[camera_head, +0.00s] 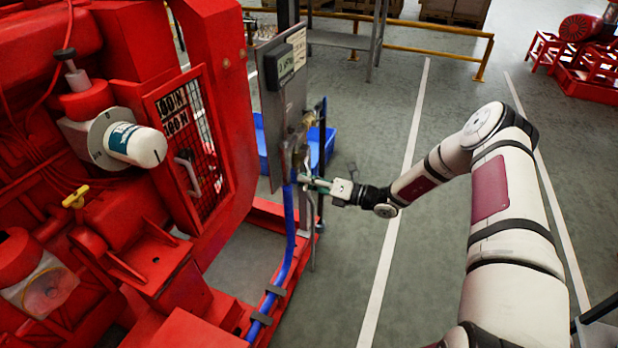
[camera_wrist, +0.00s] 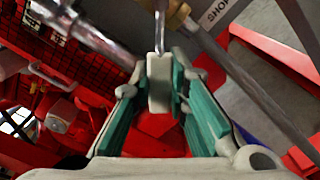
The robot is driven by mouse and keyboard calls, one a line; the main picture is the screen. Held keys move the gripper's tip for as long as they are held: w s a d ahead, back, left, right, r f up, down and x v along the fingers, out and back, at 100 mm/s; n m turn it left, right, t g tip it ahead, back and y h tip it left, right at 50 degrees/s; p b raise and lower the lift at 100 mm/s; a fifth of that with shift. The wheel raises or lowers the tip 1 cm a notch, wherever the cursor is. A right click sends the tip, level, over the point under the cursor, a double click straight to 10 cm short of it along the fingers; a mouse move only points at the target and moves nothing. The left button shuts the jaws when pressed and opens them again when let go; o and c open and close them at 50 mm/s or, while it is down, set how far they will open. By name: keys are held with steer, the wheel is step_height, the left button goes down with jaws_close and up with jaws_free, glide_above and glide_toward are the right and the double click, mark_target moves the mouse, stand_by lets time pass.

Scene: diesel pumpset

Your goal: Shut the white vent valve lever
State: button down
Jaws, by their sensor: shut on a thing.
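The white vent valve lever (camera_wrist: 159,96) shows in the wrist view as a pale flat handle on a metal stem, running down between the teal finger pads. My gripper (camera_wrist: 161,78) is closed around it, with one pad on each side. In the head view my gripper (camera_head: 308,182) is at the pipework beside the grey panel, reaching in from the right. The lever is too small and covered there to make out its angle. A brass fitting (camera_wrist: 177,14) is beside the stem in the wrist view.
The grey panel (camera_head: 283,110) stands just left of my gripper. A blue hose (camera_head: 289,225) runs down below it, and a blue bin (camera_head: 325,150) sits behind. The red pumpset (camera_head: 215,60) fills the left. Clear floor (camera_head: 430,290) lies to the right.

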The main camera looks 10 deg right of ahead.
steer(key=m, duration=0.1)
steer(key=r+m+p, duration=0.1)
steer(key=m, duration=0.1)
steer(key=shift+s+a+r+m, duration=0.25)
steer(key=shift+s+r+m, duration=0.05)
steer(key=shift+s+r, duration=0.1)
steer(key=shift+s+r+m+p, duration=0.1)
steer(key=shift+r+m+p, duration=0.3)
steer(key=shift+m, duration=0.45)
steer(key=shift+r+m+p, duration=0.3)
steer(key=shift+m+p, duration=0.05)
steer(key=shift+m, duration=0.5)
steer(key=c, duration=1.5)
jaws_free()
steer(key=v, duration=1.2)
steer(key=shift+a+r, duration=0.1)
